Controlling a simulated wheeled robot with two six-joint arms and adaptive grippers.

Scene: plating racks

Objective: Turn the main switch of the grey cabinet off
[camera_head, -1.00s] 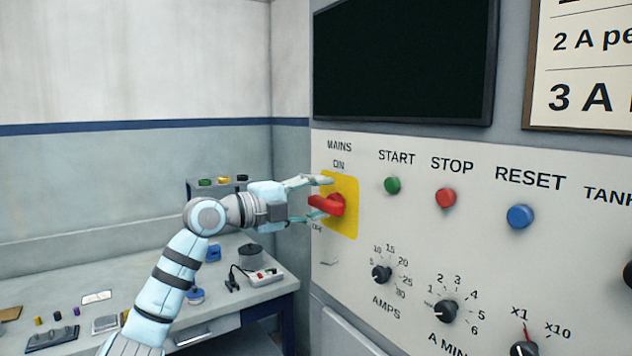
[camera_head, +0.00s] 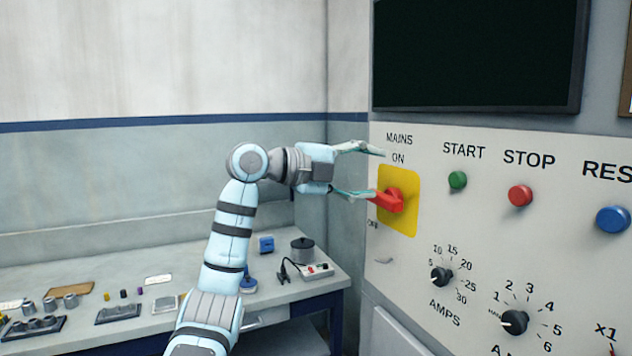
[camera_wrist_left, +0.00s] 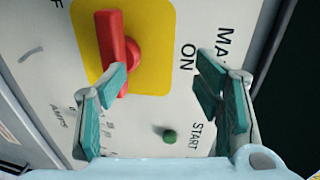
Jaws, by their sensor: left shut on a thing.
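The main switch is a red handle (camera_head: 391,201) on a yellow plate (camera_head: 411,222) on the cabinet's grey panel. The handle points to the left in the head view, with ON above it and OFF at its lower left. My left gripper (camera_head: 379,174) is at the handle, with the lower finger against or just in front of it. The upper finger stands near the ON label. In the left wrist view, the handle (camera_wrist_left: 113,42) lies behind one finger of the gripper (camera_wrist_left: 163,86); contact with both fingers is not visible. My right gripper is not in view.
START (camera_head: 458,180), STOP (camera_head: 520,196) and RESET (camera_head: 613,219) buttons sit right of the switch. Dials (camera_head: 441,277) lie below and a dark screen (camera_head: 475,55) above. A cluttered bench (camera_head: 190,318) stands at left.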

